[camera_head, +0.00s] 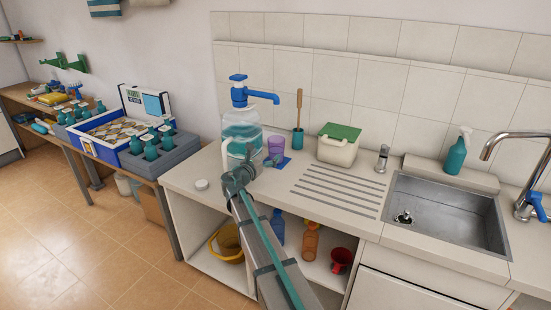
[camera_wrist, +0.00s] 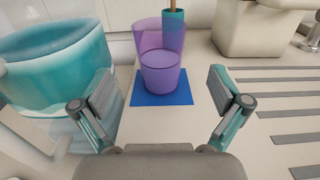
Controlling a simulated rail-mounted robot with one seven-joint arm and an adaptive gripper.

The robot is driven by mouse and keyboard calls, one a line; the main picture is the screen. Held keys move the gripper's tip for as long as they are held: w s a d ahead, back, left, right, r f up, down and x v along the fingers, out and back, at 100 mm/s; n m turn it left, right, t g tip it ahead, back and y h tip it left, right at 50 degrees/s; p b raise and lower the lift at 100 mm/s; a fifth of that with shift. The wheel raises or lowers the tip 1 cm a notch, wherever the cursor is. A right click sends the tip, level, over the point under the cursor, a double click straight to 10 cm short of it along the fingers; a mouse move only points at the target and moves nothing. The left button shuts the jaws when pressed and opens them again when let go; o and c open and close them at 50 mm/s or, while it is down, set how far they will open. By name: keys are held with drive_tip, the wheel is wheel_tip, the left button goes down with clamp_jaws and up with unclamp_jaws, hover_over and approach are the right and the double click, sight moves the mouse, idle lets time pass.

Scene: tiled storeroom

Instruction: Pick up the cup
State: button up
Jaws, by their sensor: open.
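A purple see-through cup (camera_wrist: 162,78) stands upright on a blue mat (camera_wrist: 141,93), ahead of my gripper (camera_wrist: 161,88) in the wrist view. In the head view a purple cup (camera_head: 277,146) shows on the counter by the blue mat (camera_head: 283,162). My gripper (camera_head: 240,172) is open and empty, its fingers spread to the left and right of the near cup's line. No contact with the cup shows. A red cup (camera_head: 341,260) is on the shelf below.
A teal water jug with a pump (camera_head: 241,128) stands close left of the cups. A teal brush holder (camera_head: 298,142) is behind, and a white bin with a green lid (camera_head: 338,145) is to the right. The ribbed drainer (camera_head: 335,190) is bare, left of the sink (camera_head: 450,212).

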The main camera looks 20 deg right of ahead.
sight(273, 148)
drive_tip(key=p+x, duration=0.1)
drive_tip(key=x, duration=0.8)
drive_tip(key=shift+p, duration=0.4)
drive_tip(key=c, duration=1.5)
drive_tip(key=shift+r, duration=0.1)
